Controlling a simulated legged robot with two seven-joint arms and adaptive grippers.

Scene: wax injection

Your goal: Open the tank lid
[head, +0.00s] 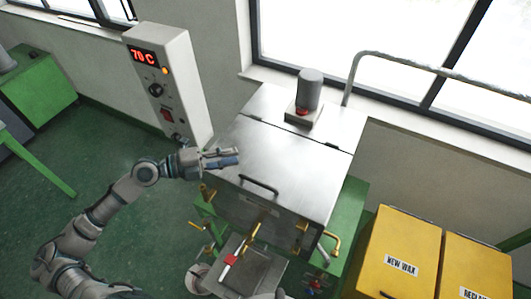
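The tank (262,206) is a metal box in the middle of the head view. Its flat silver lid (280,166) lies shut on top. A dark bar handle (258,186) is fixed near the lid's front edge. My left gripper (237,156) is at the lid's left side, to the upper left of the handle and apart from it. Its two fingers point right and nothing shows between them. How far they are spread is unclear from this angle. My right gripper cannot be made out.
A control box (172,85) reading 70 C stands behind my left arm. A grey motor (309,90) sits on the tank's rear top. Yellow bins (401,245) stand at the right. Brass valves (302,238) and a small metal tray (255,272) are in front.

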